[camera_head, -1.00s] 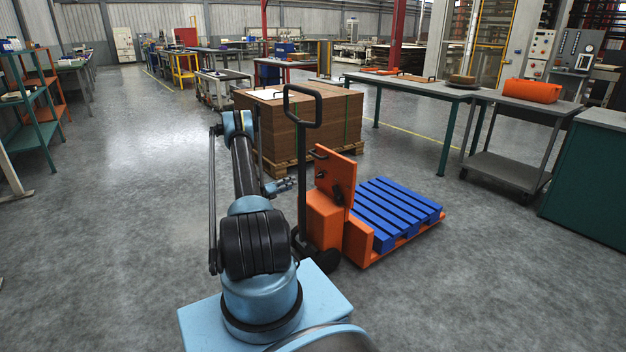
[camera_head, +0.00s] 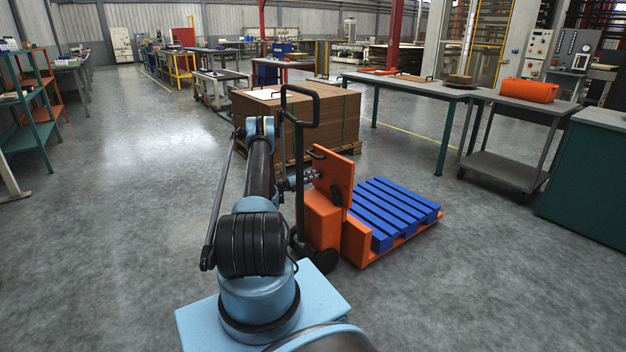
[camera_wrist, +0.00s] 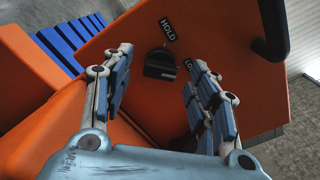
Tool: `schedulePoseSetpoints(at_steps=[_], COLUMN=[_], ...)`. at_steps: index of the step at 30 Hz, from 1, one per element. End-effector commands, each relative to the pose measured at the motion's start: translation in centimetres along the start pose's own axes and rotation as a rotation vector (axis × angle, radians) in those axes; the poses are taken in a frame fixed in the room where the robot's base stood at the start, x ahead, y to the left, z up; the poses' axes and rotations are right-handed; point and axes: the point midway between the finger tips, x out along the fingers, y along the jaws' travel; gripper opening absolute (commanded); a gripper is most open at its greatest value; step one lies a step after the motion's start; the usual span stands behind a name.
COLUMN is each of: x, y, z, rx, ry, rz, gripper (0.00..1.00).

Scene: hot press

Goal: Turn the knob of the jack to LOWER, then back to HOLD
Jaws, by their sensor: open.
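The orange jack (camera_head: 322,218) stands right of my arm, with a tall black handle (camera_head: 299,125). In the wrist view, its black knob (camera_wrist: 160,64) sits on the orange panel (camera_wrist: 235,65), just below the HOLD label (camera_wrist: 168,29). A second label starting "LO" (camera_wrist: 188,64) lies right of the knob, partly hidden by my right finger. My gripper (camera_wrist: 159,57) is open, with its fingers on either side of the knob in the picture. I cannot tell whether they touch it. In the head view my gripper (camera_head: 308,178) is beside the panel, partly behind the handle.
A blue pallet (camera_head: 390,208) rests on the jack's forks. A grey cart (camera_head: 510,168) with an orange case (camera_head: 528,91) is at the right. The floor at left is clear.

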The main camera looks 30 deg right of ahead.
Motion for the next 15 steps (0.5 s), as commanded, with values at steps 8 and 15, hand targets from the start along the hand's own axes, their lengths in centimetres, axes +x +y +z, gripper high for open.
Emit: schedulePoseSetpoints(at_steps=[8, 15], x=[2.6, 2.8], y=[0.0, 0.0], z=[0.0, 0.0], rx=[0.000, 0.000], ry=[0.000, 0.000], rz=[0.000, 0.000], gripper=[0.54, 0.54])
